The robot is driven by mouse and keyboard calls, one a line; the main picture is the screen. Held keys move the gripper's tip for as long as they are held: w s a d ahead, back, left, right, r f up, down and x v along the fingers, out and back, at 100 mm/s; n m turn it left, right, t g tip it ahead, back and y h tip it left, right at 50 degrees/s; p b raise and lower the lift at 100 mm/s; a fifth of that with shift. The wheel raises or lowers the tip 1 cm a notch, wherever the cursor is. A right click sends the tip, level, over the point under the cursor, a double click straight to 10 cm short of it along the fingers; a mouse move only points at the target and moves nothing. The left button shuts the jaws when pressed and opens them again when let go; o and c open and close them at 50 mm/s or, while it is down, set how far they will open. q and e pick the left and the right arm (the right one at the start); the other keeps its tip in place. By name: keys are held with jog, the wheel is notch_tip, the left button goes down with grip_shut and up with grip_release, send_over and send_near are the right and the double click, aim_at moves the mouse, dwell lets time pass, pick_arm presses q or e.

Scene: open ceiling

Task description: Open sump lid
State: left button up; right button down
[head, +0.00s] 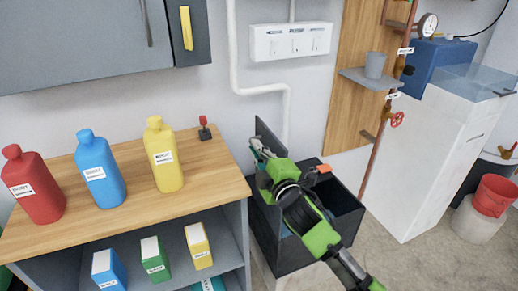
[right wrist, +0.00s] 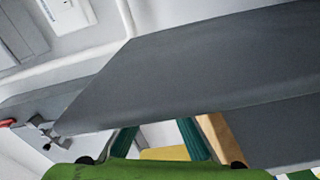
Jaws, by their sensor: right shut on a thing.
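The sump is a dark open-topped box (head: 345,228) on the floor right of the wooden-topped shelf unit. Its dark grey lid (head: 270,138) stands raised, about upright, at the box's back left. My right arm reaches across the box, and my right gripper (head: 259,150) is shut on the lid near its upper part. In the right wrist view the lid (right wrist: 200,75) fills much of the picture, and the gripper's teal fingers (right wrist: 158,132) run up to its edge. The exact contact is hidden. A small orange piece (head: 323,168) shows at the box's back rim. My left gripper is out of view.
The shelf unit (head: 222,186) stands close left, with red (head: 35,188), blue (head: 100,172) and yellow (head: 163,160) bottles on top. A copper pipe (head: 374,160) and a white tank (head: 425,150) stand right. The floor at front right is clear.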

jog(key=shift+s+a+f, duration=0.15)
jog(key=shift+a+f, duration=0.05)
jog(key=shift+a, duration=0.05)
jog(key=c, duration=2.2)
grip_release()
jog(key=shift+a+r, duration=0.1)
jog(key=shift+o, duration=0.2)
jog(key=shift+s+d, duration=0.25)
jog(key=shift+s, duration=0.05)
jog(key=v, duration=1.1)
jog(key=shift+s, duration=0.2)
